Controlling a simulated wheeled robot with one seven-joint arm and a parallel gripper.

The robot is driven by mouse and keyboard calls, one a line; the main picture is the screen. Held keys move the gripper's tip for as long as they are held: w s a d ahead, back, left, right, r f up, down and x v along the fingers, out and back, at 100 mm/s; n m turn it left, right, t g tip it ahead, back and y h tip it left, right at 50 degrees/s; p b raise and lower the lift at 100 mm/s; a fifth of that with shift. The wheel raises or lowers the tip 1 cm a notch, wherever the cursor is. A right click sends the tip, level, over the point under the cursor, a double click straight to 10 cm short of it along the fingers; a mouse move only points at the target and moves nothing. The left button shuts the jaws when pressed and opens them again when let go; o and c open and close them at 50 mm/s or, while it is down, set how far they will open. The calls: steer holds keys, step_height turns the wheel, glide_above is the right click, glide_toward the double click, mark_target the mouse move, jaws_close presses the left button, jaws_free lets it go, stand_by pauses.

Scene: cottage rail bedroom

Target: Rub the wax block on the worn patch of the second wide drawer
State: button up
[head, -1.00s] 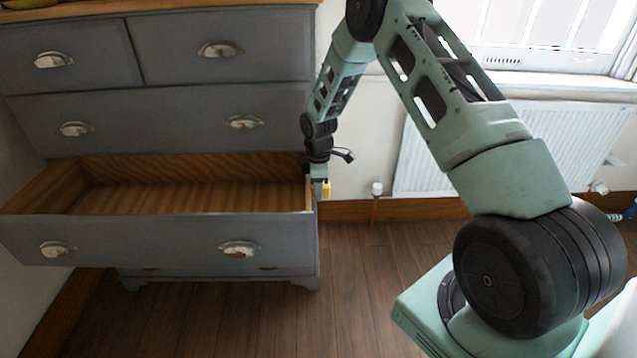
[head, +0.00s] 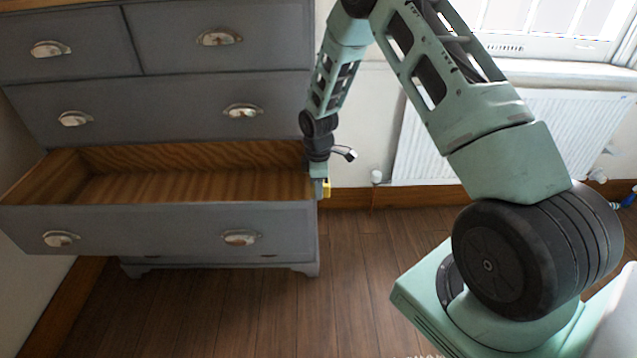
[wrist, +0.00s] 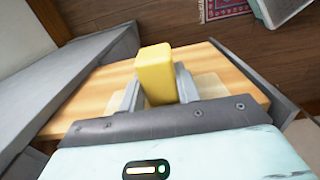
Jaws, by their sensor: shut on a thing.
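The second wide drawer (head: 160,228) is pulled out of the grey chest, with its bare wooden inside showing. My gripper (head: 320,186) is at the drawer's right side in the head view. In the wrist view my gripper (wrist: 158,88) is shut on the yellow wax block (wrist: 155,72), which stands up between the fingers. The block also shows as a small yellow piece in the head view (head: 327,188). Behind it is the drawer's wooden side (wrist: 105,88), with paler areas beside the fingers that may be the worn patch. Whether the block touches the wood I cannot tell.
The grey chest (head: 215,95) has closed drawers above the open one. A white radiator (head: 510,135) is on the wall to the right. Wooden floor (head: 350,275) in front is clear. A patterned rug (wrist: 226,8) shows in the wrist view.

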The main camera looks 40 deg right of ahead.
steer(key=s+a+p, duration=0.1)
steer(key=s+a, duration=0.2)
steer(key=s, duration=0.3)
steer(key=shift+a, duration=0.35)
stand_by(0.5)
steer(key=s+d+p, duration=0.1)
steer(key=s+d, duration=0.3)
steer(key=d, duration=0.2)
steer(key=shift+s+d, duration=0.25)
steer(key=shift+d, duration=0.1)
stand_by(0.9)
steer(key=w+a, duration=0.3)
steer(key=a, duration=0.2)
steer(key=shift+w+p, duration=0.3)
steer(key=shift+w+a, duration=0.3)
steer(key=shift+a, duration=0.2)
steer(key=shift+w+a, duration=0.25)
steer(key=shift+a, duration=0.2)
stand_by(0.9)
